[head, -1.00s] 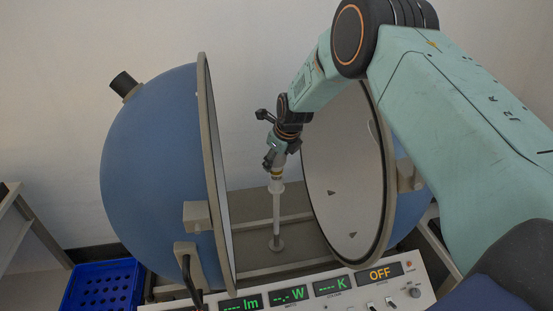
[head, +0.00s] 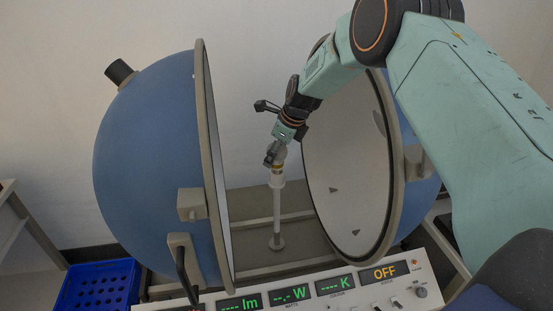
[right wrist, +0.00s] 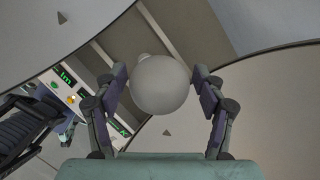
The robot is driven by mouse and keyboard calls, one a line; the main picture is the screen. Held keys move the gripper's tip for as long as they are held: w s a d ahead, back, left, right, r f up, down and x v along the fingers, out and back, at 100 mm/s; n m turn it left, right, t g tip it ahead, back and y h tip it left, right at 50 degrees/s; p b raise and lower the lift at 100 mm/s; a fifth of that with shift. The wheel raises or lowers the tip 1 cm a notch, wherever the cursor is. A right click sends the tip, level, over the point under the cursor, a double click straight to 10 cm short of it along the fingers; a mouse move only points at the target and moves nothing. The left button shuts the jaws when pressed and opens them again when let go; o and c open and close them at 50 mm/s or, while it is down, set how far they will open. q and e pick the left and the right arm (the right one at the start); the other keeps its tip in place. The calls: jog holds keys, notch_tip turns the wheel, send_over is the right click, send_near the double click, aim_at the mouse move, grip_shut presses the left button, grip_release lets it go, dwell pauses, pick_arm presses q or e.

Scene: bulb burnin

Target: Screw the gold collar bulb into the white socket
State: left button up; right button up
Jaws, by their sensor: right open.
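The white globe bulb (right wrist: 160,85) fills the middle of the right wrist view. In the head view the bulb (head: 281,154) is partly hidden by my right gripper (head: 273,153). Its gold collar (head: 277,167) shows just above the white socket (head: 277,181), which tops a thin upright post. The bulb stands upright on the socket; how deep it is seated I cannot tell. My right gripper (right wrist: 161,90) is open, with one finger on each side of the globe and small gaps visible.
The socket post stands between the two open halves of a blue sphere (head: 150,160), its pale inner half (head: 345,175) close to my right arm. A control panel (head: 300,293) in front shows blank readings and OFF. A blue crate (head: 98,285) sits at lower left.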

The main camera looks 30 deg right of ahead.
jog(key=shift+f+n+y+b, duration=0.2)
jog(key=shift+n+y+b, duration=0.2)
jog(key=shift+n+b, duration=0.4)
jog(key=n+g+y+b, duration=0.1)
jog(key=n, duration=0.2)
jog(key=shift+s+r, duration=0.1)
jog(key=shift+r, duration=0.05)
jog(key=n+g, duration=0.1)
jog(key=n, duration=0.1)
jog(key=n+y+b, duration=0.1)
jog(key=n, duration=0.2)
jog(key=shift+a+g, duration=0.1)
jog(key=shift+g, duration=0.3)
jog(key=shift+a+r+n+g, duration=0.1)
jog(key=shift+n+g, duration=0.2)
jog(key=shift+n, duration=0.7)
